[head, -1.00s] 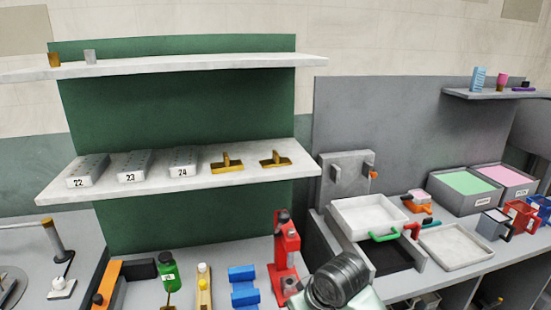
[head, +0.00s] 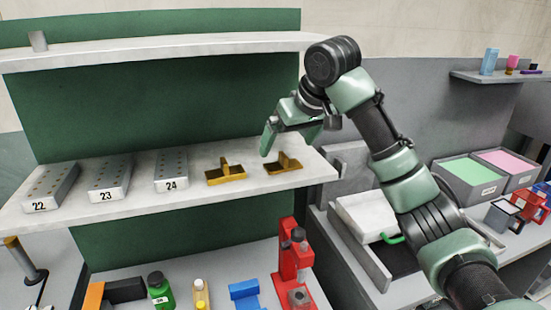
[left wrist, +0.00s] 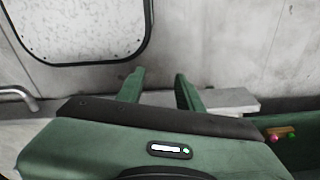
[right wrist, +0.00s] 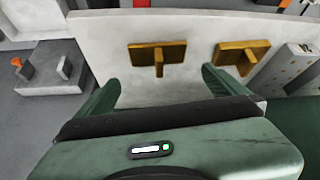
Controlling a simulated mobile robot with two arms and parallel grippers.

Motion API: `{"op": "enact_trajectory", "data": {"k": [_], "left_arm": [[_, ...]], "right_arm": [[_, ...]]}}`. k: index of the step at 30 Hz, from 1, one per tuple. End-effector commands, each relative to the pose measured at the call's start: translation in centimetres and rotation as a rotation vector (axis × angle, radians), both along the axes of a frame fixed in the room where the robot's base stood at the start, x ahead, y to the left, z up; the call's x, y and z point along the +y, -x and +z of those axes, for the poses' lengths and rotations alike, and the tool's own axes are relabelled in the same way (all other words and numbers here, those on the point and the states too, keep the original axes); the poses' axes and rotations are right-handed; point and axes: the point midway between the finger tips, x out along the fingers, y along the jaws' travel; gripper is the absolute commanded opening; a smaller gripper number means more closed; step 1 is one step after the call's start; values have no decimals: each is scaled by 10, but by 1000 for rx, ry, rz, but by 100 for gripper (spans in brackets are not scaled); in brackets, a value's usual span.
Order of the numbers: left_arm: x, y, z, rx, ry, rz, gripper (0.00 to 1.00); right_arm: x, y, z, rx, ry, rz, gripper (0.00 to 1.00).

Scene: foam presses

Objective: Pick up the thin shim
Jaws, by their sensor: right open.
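Two brass pieces, each a flat plate with an upright tab, lie on the lower white shelf. The right one (head: 284,163) and the left one (head: 226,172) look alike in the head view, and I cannot tell which is the thin shim. My right gripper (head: 291,136) is open and empty, just above and in front of the right piece. In the right wrist view this piece (right wrist: 157,53) appears between the fingers (right wrist: 160,84), apart from them, and the other piece (right wrist: 243,55) is by the right finger. My left gripper (left wrist: 159,80) is open and empty, facing a grey wall.
Numbered grey blocks (head: 109,179) stand on the shelf (head: 255,186) to the left. The upper shelf (head: 170,48) overhangs behind. A red press (head: 293,258) stands below. Trays of green (head: 470,172) and pink foam are at the right.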

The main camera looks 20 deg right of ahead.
Motion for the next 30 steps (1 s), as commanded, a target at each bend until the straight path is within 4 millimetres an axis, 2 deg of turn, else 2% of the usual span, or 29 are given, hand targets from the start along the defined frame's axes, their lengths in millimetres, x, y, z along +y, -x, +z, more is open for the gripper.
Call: {"op": "enact_trajectory", "data": {"k": [6,10,14,19,23,24,26,30], "left_arm": [[-4,50,15,69,2,1,36],[-9,63,31,87,9,-1,36],[-10,51,38,71,10,-2,36],[-11,19,42,23,13,-3,36],[-11,16,41,20,13,-2,36],[-10,18,41,23,12,-2,36],[-9,24,40,31,11,-1,36],[-7,37,40,50,7,-1,36]], "right_arm": [[2,-14,-16,2,0,-1,100],[4,-25,-29,5,1,-1,100],[7,-34,-45,3,1,1,100],[7,-39,-54,0,1,1,100],[7,-39,-55,-1,1,0,100],[7,-39,-55,-1,1,0,97],[7,-39,-54,-1,1,0,81],[7,-39,-54,-1,1,0,42]]}}
